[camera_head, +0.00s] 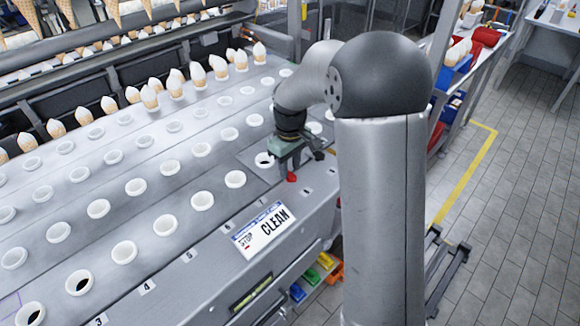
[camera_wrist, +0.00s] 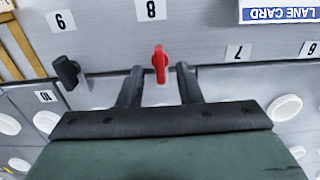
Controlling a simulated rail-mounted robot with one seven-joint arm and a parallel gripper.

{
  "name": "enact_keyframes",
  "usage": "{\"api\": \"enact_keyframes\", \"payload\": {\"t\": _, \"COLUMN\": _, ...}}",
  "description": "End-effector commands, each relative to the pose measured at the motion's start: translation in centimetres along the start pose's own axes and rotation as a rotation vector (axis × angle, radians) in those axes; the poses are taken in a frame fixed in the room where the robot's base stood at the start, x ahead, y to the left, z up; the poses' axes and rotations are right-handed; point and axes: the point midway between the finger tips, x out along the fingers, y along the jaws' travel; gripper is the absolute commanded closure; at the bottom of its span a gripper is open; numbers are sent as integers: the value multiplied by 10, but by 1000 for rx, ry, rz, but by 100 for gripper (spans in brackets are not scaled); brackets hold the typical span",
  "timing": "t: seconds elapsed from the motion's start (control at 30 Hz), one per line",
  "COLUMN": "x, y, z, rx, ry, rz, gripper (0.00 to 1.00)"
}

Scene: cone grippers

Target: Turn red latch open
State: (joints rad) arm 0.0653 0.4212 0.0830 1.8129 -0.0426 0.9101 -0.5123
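The red latch (camera_wrist: 160,63) stands on the grey panel edge beside the label marked 8 in the wrist view. It points roughly straight up and down in that picture. My gripper (camera_wrist: 159,72) is open, with one dark finger on each side of the latch and a visible gap on both sides. The latch lies between and slightly beyond the fingertips. In the head view, the red latch (camera_head: 291,177) shows just below my gripper (camera_head: 289,168) at the conveyor's front edge. Whether the fingers reach down to the latch's height is unclear.
A black latch (camera_wrist: 67,70) stands to the left of the red one in the wrist view. A CLEAN/STOP card (camera_head: 264,229) lies on the front edge. White cup rings (camera_head: 235,179) line the metal lanes. Filled cones (camera_head: 150,97) stand farther back.

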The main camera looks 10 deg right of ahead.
Motion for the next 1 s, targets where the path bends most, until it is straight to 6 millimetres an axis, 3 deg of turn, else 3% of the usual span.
{"api": "enact_keyframes", "payload": {"t": 0.17, "x": 11, "y": 0, "z": 0, "rx": 0, "ry": 0, "rz": 0, "gripper": 68}}
{"api": "enact_keyframes", "payload": {"t": 0.43, "x": 12, "y": 0, "z": 0, "rx": 0, "ry": 1, "rz": 1, "gripper": 68}}
{"api": "enact_keyframes", "payload": {"t": 0.53, "x": 12, "y": 0, "z": 0, "rx": 0, "ry": 1, "rz": 1, "gripper": 96}}
{"api": "enact_keyframes", "payload": {"t": 0.57, "x": 12, "y": 0, "z": 0, "rx": 0, "ry": 1, "rz": 1, "gripper": 100}}
{"api": "enact_keyframes", "payload": {"t": 1.0, "x": 12, "y": 0, "z": 0, "rx": 54, "ry": 1, "rz": 1, "gripper": 100}}
